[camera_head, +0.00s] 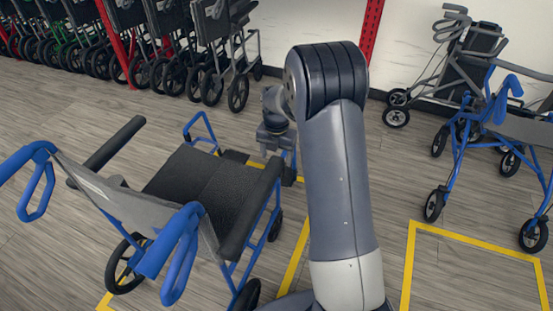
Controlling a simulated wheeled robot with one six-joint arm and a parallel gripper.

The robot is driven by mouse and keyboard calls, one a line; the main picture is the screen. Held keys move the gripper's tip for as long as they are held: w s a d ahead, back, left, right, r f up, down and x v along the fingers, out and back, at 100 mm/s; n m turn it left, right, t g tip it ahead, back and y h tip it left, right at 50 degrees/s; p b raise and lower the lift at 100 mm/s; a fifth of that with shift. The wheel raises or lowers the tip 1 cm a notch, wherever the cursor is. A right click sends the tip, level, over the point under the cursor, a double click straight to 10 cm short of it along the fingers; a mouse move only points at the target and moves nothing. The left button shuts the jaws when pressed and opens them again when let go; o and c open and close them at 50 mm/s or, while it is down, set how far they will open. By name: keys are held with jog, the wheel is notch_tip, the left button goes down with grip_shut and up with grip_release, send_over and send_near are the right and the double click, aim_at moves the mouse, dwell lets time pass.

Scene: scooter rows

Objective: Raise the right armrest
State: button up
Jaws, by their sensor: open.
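A blue-framed wheelchair with a black seat (190,185) stands at the lower left, seen from behind, its grey backrest (130,205) and blue push handles nearest me. Its right armrest (248,212) is a long dark pad, lying down along the right side of the seat. The left armrest (112,142) is a similar dark pad on the other side. My gripper (284,174) is near the front end of the right armrest, pointing down, and appears apart from it. It is open and empty. My arm hides part of it, and its finger gap is hard to make out.
A blue rollator (470,150) and a grey one (465,65) stand at the right. A row of folded wheelchairs (180,45) lines the back left, beside red posts (371,30). Yellow floor lines (408,265) mark bays.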

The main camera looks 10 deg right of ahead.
jog(key=shift+f, duration=0.95)
jog(key=shift+c, duration=0.2)
jog(key=c, duration=1.3)
jog(key=shift+r, duration=0.2)
jog(key=shift+c, duration=0.2)
